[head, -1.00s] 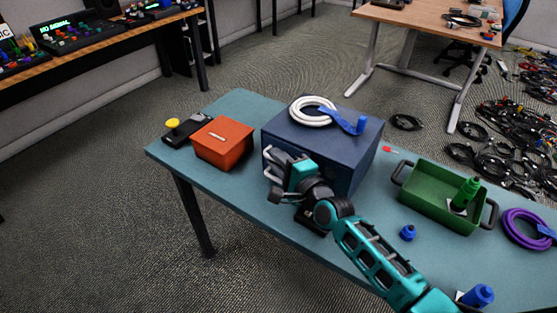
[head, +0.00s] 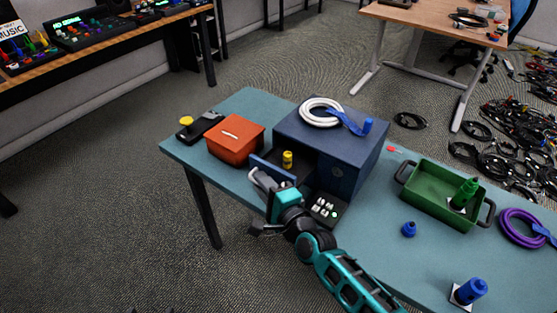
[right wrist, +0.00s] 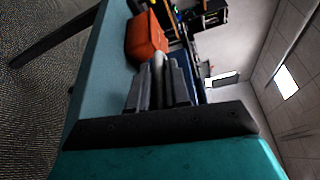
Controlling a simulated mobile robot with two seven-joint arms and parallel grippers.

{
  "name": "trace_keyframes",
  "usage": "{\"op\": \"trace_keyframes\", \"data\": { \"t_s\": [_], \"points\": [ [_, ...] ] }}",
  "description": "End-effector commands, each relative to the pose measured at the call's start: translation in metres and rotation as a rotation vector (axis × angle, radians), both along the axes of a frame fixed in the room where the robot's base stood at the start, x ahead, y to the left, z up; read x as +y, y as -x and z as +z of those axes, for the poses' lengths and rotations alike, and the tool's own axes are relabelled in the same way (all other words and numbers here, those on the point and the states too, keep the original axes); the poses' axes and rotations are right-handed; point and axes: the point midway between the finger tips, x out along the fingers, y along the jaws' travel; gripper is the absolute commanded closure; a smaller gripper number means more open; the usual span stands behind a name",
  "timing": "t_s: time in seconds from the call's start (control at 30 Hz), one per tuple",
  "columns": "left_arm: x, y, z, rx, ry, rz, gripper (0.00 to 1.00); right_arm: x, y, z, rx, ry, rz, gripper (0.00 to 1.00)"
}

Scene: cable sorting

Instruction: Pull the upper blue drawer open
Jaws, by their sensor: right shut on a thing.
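The dark blue drawer cabinet (head: 360,170) stands on the teal table. Its upper drawer is pulled out, and its blue front (head: 273,172) stands away from the cabinet body. A yellow object (head: 287,159) shows inside the open drawer. My right gripper (head: 260,178) is at the outer side of the drawer front, shut on the drawer handle. In the right wrist view the gripper fingers (right wrist: 160,85) close around the pale handle, with the blue drawer front (right wrist: 184,78) just beyond. My left gripper is not in view.
An orange box (head: 235,145) stands left of the drawer, close to its front. A white cable coil (head: 320,112) and a blue strap lie on the cabinet. A small device with knobs (head: 325,208) sits by my right arm. A green tray (head: 435,195) stands to the right.

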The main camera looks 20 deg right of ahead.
Motion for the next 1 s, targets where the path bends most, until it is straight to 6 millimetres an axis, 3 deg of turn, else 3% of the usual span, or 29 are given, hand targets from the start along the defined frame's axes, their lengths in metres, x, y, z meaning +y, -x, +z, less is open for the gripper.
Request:
{"op": "trace_keyframes", "data": {
  "t_s": [0.2,0.53,0.57,0.73,1.0],
  "points": [
    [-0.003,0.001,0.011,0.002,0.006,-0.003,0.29,0.023,0.019,0.001,-0.002,0.001,-0.004,1.00],
    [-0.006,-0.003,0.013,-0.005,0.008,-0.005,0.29,0.024,0.020,0.001,-0.004,0.003,-0.005,1.00],
    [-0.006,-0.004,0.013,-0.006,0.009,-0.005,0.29,0.024,0.020,0.000,-0.004,0.003,-0.005,0.80],
    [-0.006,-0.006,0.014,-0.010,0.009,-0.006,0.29,0.024,0.020,0.001,-0.004,0.002,-0.004,0.64],
    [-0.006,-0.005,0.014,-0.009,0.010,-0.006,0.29,0.024,0.021,0.001,-0.003,0.003,-0.003,0.62]
  ]
}}
